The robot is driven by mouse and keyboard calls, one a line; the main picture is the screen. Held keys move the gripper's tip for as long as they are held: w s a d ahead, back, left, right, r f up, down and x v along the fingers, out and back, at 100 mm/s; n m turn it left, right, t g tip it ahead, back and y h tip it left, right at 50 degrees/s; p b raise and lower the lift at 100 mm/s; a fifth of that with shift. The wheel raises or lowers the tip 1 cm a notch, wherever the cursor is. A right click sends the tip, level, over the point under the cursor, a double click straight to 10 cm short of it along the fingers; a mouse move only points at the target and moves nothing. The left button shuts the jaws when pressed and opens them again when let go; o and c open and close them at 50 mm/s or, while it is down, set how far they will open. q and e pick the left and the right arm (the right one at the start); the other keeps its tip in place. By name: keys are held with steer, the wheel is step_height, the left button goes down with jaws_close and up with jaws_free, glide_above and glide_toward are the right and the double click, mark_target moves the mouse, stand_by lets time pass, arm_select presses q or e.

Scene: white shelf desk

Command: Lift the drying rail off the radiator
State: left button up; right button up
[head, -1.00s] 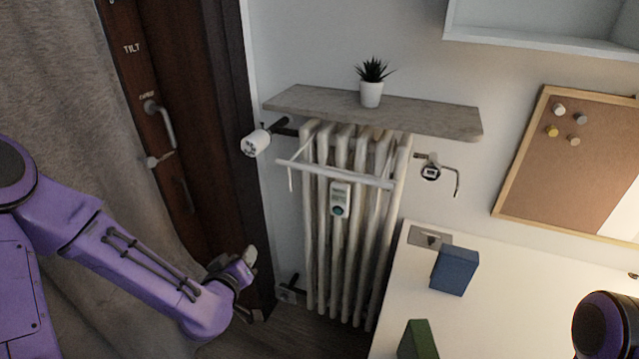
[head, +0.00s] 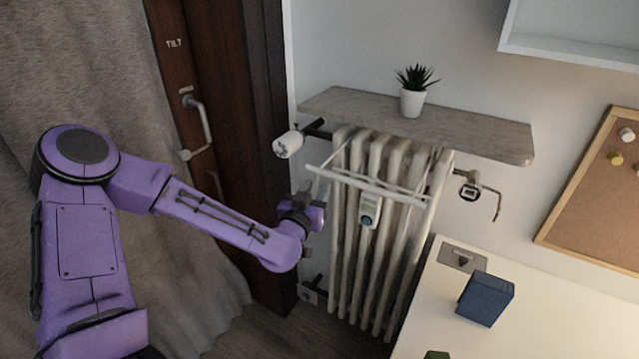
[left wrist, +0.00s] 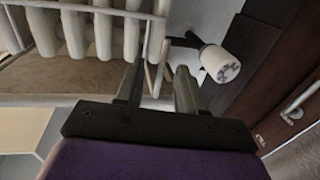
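The drying rail (head: 370,186) is a thin white bar frame hung across the front of the cream radiator (head: 385,245), near its top. In the left wrist view the rail (left wrist: 95,10) crosses the top left in front of the radiator columns. My left gripper (head: 314,208) is beside the radiator's left edge, just below the rail's left end. In the left wrist view its two fingers (left wrist: 158,85) are apart. A thin white side piece of the rail shows close by or between them; I cannot tell whether they touch it. My right gripper is out of view.
A white valve knob (head: 288,145) sticks out left of the rail. A stone shelf (head: 455,133) with a potted plant (head: 411,102) overhangs the radiator. A hook fitting (head: 470,188) is at right. The white desk (head: 440,310) holds a blue box (head: 485,298).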

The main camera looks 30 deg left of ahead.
mark_target(317, 174)
arm_select(q)
steer(key=x, duration=0.4)
jaws_close()
steer(key=shift+r+p, duration=1.95)
